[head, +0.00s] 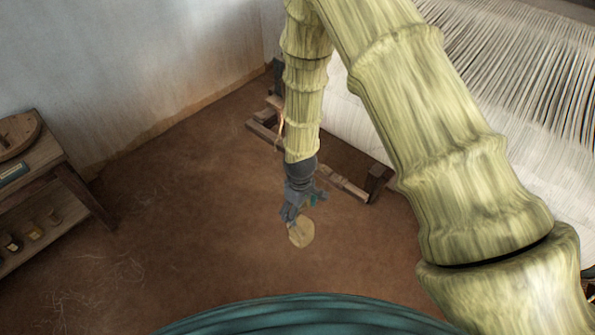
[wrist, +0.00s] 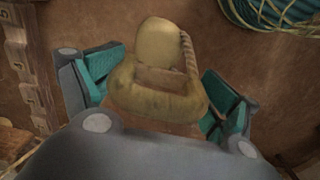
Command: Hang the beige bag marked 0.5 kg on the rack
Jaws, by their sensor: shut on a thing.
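The beige bag (head: 301,233) hangs below my gripper (head: 303,203) in the head view, above the brown floor. In the wrist view the bag (wrist: 172,42) shows as a rounded pale body with a thick tan loop (wrist: 155,100) and a twisted cord at its right side. The loop lies between my gripper's teal-padded fingers, which are shut on the bag. No 0.5 kg mark is readable. I cannot clearly identify the rack; a low dark wooden frame (head: 345,184) stands on the floor behind and right of my gripper in the head view.
A notched wooden post (wrist: 24,62) stands at the left of the wrist view, and a teal coil (wrist: 270,12) lies at its top right. The loom's white threads (head: 520,75) fill the upper right. A wooden shelf (head: 60,190) stands left. Open floor lies between.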

